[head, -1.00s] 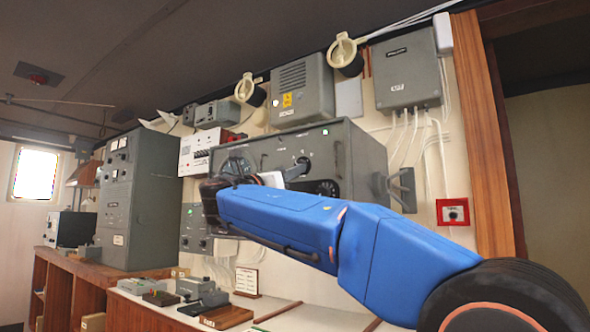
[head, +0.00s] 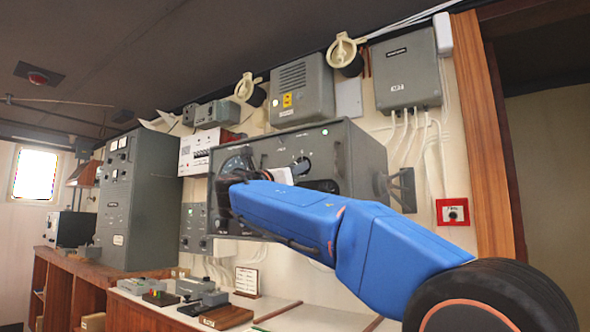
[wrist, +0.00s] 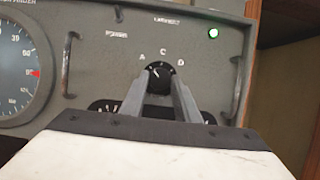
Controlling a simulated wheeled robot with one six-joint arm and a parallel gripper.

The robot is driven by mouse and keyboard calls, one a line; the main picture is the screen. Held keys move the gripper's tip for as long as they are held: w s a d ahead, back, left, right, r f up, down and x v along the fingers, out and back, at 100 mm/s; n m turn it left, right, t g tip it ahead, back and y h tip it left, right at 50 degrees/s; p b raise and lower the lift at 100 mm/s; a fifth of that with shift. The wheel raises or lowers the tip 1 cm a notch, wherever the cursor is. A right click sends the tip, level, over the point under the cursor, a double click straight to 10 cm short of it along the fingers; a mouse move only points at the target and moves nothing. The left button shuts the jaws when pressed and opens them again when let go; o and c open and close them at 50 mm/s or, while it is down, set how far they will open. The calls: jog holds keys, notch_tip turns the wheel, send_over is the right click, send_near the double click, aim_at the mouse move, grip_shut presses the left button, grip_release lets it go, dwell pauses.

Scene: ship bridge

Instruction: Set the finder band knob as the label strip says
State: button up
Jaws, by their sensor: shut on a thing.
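The finder box (head: 337,150) is a grey wall panel with a large dial at its left; its face also shows in the wrist view (wrist: 205,45). The band knob (wrist: 158,72) is round and black, with white letters A, C and D around its top. My gripper (wrist: 160,84) is shut on the knob, one finger on each side. The fingers hide the knob's lower part. A light mark shows on the knob, but I cannot tell surely which letter it points at. In the head view my gripper (head: 284,175) is at the panel face, partly behind my blue arm. I cannot make out the label strip's text.
A dial with a red mark (wrist: 18,75) is left of the knob. Metal handles (wrist: 69,65) flank the panel's middle. A lit lamp (wrist: 213,33) is at upper right. A dark window with a scale (wrist: 103,106) lies below the knob, partly covered by my gripper.

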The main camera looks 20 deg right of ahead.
jog(key=shift+m+g, duration=0.3)
jog(key=shift+m, duration=0.2)
jog(key=shift+w+a+r+m+g+y, duration=0.15)
jog(key=shift+m+g, duration=1.3)
jog(key=shift+m, duration=2.1)
jog(key=shift+w+a+r+m+g+y, duration=0.15)
jog(key=shift+m+g, duration=1.25)
jog(key=shift+m, duration=2.2)
jog(key=shift+w+a+r+m+g, duration=0.15)
jog(key=shift+m+g, duration=1.3)
jog(key=shift+m, duration=2.1)
jog(key=shift+d, duration=0.1)
jog(key=o, duration=1)
jog(key=shift+o, duration=0.2)
jog(key=shift+r, duration=0.1)
